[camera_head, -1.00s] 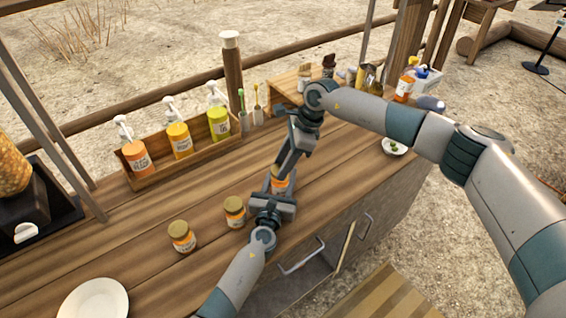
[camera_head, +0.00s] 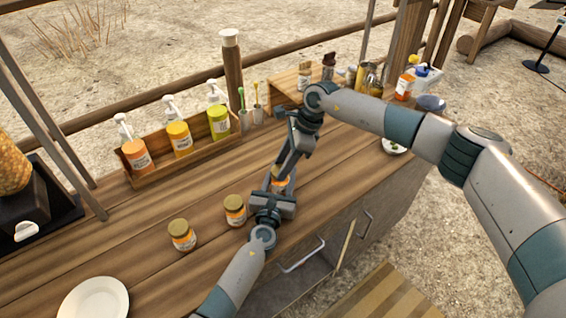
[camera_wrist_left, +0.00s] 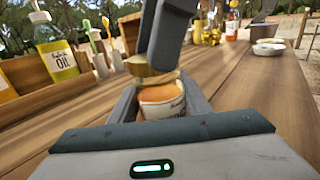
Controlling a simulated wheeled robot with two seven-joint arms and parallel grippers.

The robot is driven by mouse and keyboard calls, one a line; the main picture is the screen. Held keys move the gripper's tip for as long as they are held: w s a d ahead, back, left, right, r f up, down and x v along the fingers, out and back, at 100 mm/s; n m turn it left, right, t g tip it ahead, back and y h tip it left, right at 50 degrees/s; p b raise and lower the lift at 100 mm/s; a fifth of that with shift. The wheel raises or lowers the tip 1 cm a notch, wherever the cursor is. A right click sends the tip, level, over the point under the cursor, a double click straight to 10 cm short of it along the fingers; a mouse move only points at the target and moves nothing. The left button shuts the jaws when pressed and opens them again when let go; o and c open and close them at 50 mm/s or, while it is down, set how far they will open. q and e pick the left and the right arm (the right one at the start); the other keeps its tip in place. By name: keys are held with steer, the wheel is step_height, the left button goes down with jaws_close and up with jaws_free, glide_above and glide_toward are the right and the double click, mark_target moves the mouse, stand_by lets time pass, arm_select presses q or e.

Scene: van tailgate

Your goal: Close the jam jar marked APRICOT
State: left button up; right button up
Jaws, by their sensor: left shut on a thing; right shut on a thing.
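A jam jar (camera_head: 284,184) with orange contents is between the fingers of my left gripper (camera_head: 276,186), above or on the counter. The left wrist view shows the jar (camera_wrist_left: 162,101) upright, with orange jam visible at its mouth. A gold-brown lid (camera_wrist_left: 150,73) is just above the jar, slightly tilted and offset to the left. My right gripper (camera_wrist_left: 158,50) reaches down from above, shut on this lid; in the head view it (camera_head: 287,168) hides the lid. The jar's label is not readable.
Two lidded jars (camera_head: 182,235) (camera_head: 235,211) stand left of my left gripper on the wooden counter (camera_head: 140,260). A wooden rack (camera_head: 190,160) of pump bottles stands behind. A white plate (camera_head: 93,301) is at front left and a small bowl (camera_head: 395,146) at right.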

steer(key=shift+f, duration=0.1)
